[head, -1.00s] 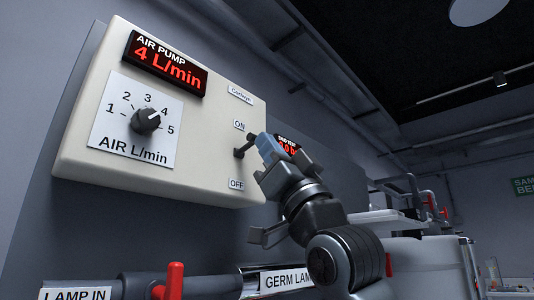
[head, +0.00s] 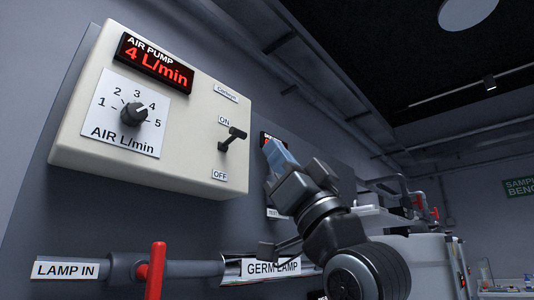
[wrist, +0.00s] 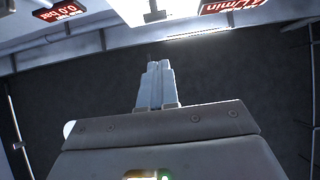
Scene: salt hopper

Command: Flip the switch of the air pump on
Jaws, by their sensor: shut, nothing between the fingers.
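The air pump (head: 195,120) is a cream panel on the wall at the left of the head view. Its red display (head: 155,63) reads 4 L/min. The black toggle switch (head: 235,136) sits between the ON and OFF labels, its lever tilted up toward ON. My gripper (head: 270,143) is to the right of the switch, apart from it, with its blue fingers together and empty. The shut fingers also show in the wrist view (wrist: 154,68). A dark lever-like part (wrist: 154,14) is at the top of that view.
A dial (head: 134,114) marked 1 to 5 is on the panel, left of the switch. Below runs a pipe with a red valve handle (head: 156,270) and a GERM LAMP label (head: 273,268). A second red display is partly hidden behind my gripper.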

